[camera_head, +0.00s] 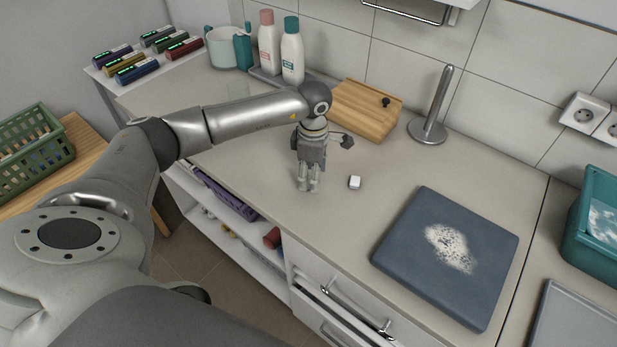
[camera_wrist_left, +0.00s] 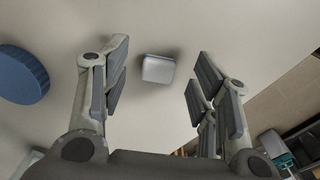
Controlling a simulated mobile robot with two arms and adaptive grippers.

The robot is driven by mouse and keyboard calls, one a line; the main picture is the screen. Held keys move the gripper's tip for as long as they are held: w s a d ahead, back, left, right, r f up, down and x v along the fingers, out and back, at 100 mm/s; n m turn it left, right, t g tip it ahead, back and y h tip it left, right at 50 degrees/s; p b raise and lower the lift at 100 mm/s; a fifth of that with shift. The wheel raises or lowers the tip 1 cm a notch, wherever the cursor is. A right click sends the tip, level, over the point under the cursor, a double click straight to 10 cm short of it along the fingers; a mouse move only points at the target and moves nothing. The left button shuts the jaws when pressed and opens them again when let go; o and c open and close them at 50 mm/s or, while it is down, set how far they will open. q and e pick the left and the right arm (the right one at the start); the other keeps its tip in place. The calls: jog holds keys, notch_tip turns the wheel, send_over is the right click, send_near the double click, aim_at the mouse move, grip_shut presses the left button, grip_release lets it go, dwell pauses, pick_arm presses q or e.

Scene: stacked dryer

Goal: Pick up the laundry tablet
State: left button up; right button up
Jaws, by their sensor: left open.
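The laundry tablet (camera_head: 355,182) is a small white block lying on the beige countertop, just right of my left gripper in the head view. My left gripper (camera_head: 309,188) points down at the counter, open and empty. In the left wrist view the tablet (camera_wrist_left: 158,69) shows on the counter beyond the gap between the two fingers of my left gripper (camera_wrist_left: 160,57). It looks apart from both fingers. My right gripper is in neither view.
A wooden box (camera_head: 366,108) and a steel upright holder (camera_head: 430,118) stand behind. A dark blue board (camera_head: 408,255) with white powder lies to the right. White bottles (camera_head: 292,52) stand at the back left. The counter around the tablet is clear. Drawers are below.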

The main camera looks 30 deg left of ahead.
pick_arm(q)
jog(key=shift+f, duration=0.95)
jog(key=shift+c, duration=0.2)
jog(key=c, duration=0.8)
jog(key=shift+r, duration=0.1)
